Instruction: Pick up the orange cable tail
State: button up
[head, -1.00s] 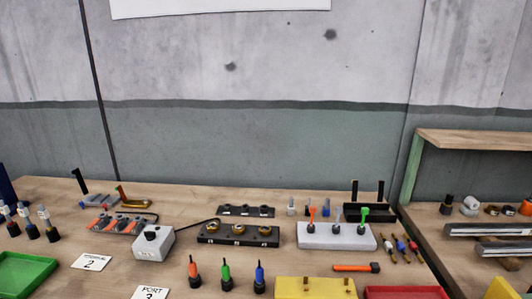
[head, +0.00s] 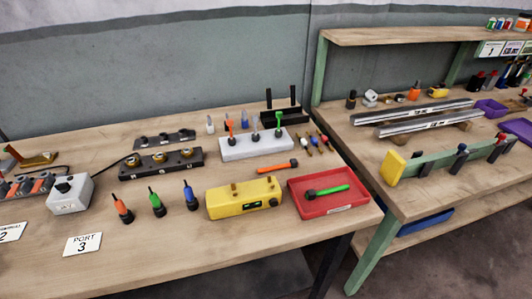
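An orange piece with a black base and thin dark tip (head: 122,210) stands on the left bench, beside a similar green one (head: 156,203) and a blue one (head: 190,196). Another orange piece (head: 230,130) stands upright in a light grey block (head: 250,148), beside a grey and a green one. I cannot tell for certain which orange piece is the cable tail. My gripper is not in view.
A yellow box (head: 243,199) and a red tray (head: 325,208) holding a green-handled tool are at the bench's front right. An orange-handled tool (head: 277,167) lies behind them. Bare wood lies in front of the PORT 3 card (head: 83,244). A second bench (head: 415,190) stands right, across a gap.

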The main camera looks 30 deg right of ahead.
aim_at(294, 164)
jog(key=l+u, duration=0.25)
jog(key=l, duration=0.3)
jog(key=l+u, duration=0.2)
jog(key=l, duration=0.35)
jog(key=l+u, duration=0.25)
jog(key=l, duration=0.3)
jog(key=k+l+u, duration=0.2)
jog(key=l, duration=0.35)
jog(key=l+u, duration=0.25)
jog(key=l, duration=0.3)
jog(key=l+u, duration=0.3)
jog(key=l, duration=0.4)
jog(key=k+l+u, duration=0.1)
jog(key=l+u, duration=0.15)
jog(key=l, duration=0.45)
